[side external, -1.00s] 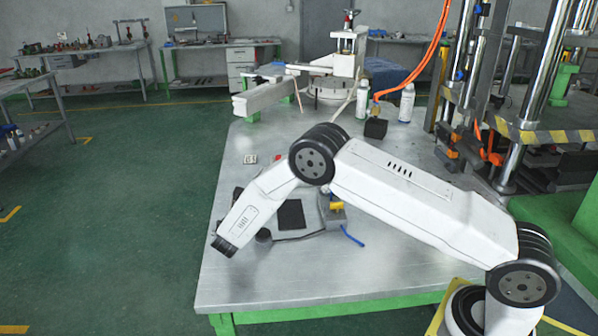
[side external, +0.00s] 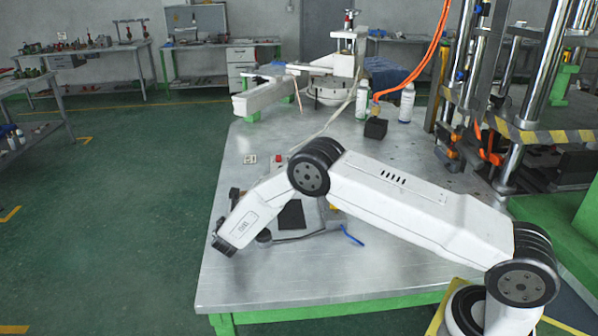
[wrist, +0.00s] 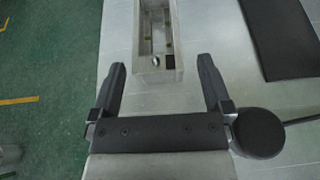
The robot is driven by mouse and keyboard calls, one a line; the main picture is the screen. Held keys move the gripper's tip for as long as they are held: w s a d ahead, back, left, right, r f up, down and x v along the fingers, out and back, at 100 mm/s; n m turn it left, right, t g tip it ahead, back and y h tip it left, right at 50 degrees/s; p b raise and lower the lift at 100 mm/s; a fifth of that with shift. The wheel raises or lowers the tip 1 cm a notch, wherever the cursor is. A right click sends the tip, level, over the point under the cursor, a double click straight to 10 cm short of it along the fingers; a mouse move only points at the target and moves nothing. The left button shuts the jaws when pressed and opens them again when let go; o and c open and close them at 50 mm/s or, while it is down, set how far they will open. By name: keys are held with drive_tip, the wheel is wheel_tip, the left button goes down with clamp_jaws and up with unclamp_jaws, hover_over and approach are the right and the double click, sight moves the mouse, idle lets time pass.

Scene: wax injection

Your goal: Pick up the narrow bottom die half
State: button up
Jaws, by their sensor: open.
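In the wrist view, a narrow grey metal trough-like block (wrist: 146,75), likely the narrow bottom die half, lies on the table with its long axis running away from me. Its inside shows small brassy and dark details and one bright round spot. Its far end is cut off by the frame. My gripper (wrist: 161,65) is open, with one black finger on each side of the block's near end and a gap on both sides. Nothing is held. In the side view my wrist hangs over the table's left part; the fingers and the block cannot be made out there.
A dark flat pad (wrist: 280,38) lies right of the block; it also shows in the side view (side external: 292,215). A round black knob (wrist: 258,132) with a cable sits close to my right finger. The table's (side external: 280,285) left edge is near. The front of the table is clear.

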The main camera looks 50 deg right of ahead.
drive_tip(key=shift+x, duration=2.6)
drive_tip(key=shift+w+a+r, duration=0.1)
drive_tip(key=shift+w+r, duration=0.1)
clamp_jaws()
